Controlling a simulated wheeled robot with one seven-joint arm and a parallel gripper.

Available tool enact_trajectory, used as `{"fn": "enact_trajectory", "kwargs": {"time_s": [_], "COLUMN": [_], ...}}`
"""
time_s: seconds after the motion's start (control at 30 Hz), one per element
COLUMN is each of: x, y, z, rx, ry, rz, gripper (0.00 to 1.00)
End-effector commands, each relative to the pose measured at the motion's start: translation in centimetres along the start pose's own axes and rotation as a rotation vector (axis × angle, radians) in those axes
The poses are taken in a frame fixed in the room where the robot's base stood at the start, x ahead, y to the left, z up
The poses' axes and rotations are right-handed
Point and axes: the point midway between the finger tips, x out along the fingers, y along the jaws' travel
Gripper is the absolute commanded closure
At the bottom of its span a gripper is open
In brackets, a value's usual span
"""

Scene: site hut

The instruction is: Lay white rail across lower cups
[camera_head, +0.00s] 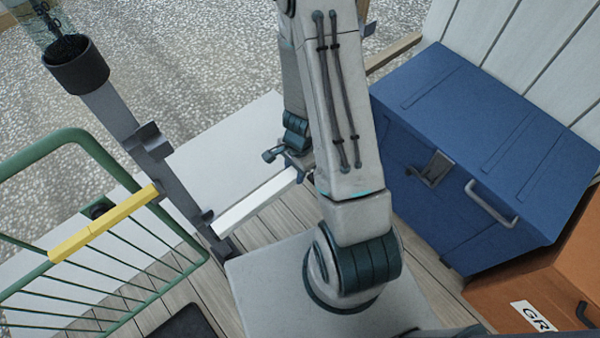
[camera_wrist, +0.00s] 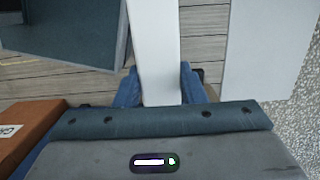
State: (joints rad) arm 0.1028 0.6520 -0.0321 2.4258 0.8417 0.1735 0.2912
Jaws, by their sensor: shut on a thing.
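The white rail (camera_head: 255,203) is held off the floor, slanting from my gripper down-left to the grey post (camera_head: 178,185). Its left end is at the post's lower end, beside a small dark cup (camera_head: 207,215); I cannot tell whether it touches or rests in it. My gripper (camera_head: 293,160) is partly hidden by my arm, which also hides the rail's other end. In the wrist view, my gripper (camera_wrist: 160,92) has its blue fingers on both sides of the white rail (camera_wrist: 153,45), which runs out of the top of the frame.
A yellow rail (camera_head: 100,225) lies across the green wire cart (camera_head: 85,140) to the post. A dark bracket (camera_head: 150,140) sits higher on the post, a black cylinder (camera_head: 75,65) at its top. The blue chest (camera_head: 490,150) and orange box (camera_head: 540,290) crowd the right.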

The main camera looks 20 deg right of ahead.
Motion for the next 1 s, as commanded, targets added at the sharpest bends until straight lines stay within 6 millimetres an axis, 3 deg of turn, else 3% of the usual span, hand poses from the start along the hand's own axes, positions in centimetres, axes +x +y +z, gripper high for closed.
{"fn": "enact_trajectory", "kwargs": {"time_s": [0.77,1.0], "x": [1.1,4.0], "y": [-6.6,-6.6], "z": [-0.1,-0.5], "rx": [-0.002,0.000], "ry": [0.001,0.001], "rz": [0.000,-0.001], "gripper": [1.00,1.00]}}
